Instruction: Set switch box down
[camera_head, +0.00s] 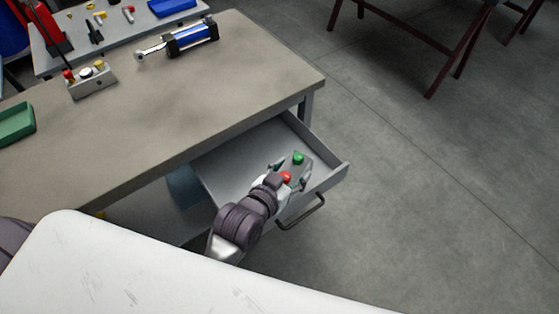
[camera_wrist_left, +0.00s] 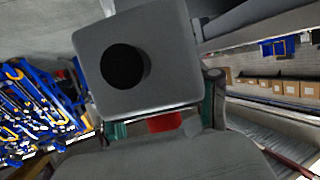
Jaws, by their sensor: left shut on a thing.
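The switch box (camera_head: 291,166) is a small grey box with a green button and a red button. In the head view it is at the front right of the open drawer (camera_head: 228,166), over the drawer's inside. My left gripper (camera_head: 293,173) is shut on it. In the left wrist view the switch box (camera_wrist_left: 165,75) fills the upper middle, showing a grey face with a round black hole, with a bit of red below it between the fingers. I cannot tell whether the box touches the drawer floor. My right gripper is not in view.
The workbench (camera_head: 180,105) stands above the drawer. A blue cylinder (camera_head: 190,36), a small block with knobs (camera_head: 92,82) and a green tray (camera_head: 14,122) are on its top. The drawer handle (camera_head: 303,214) juts out in front. Open floor lies to the right.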

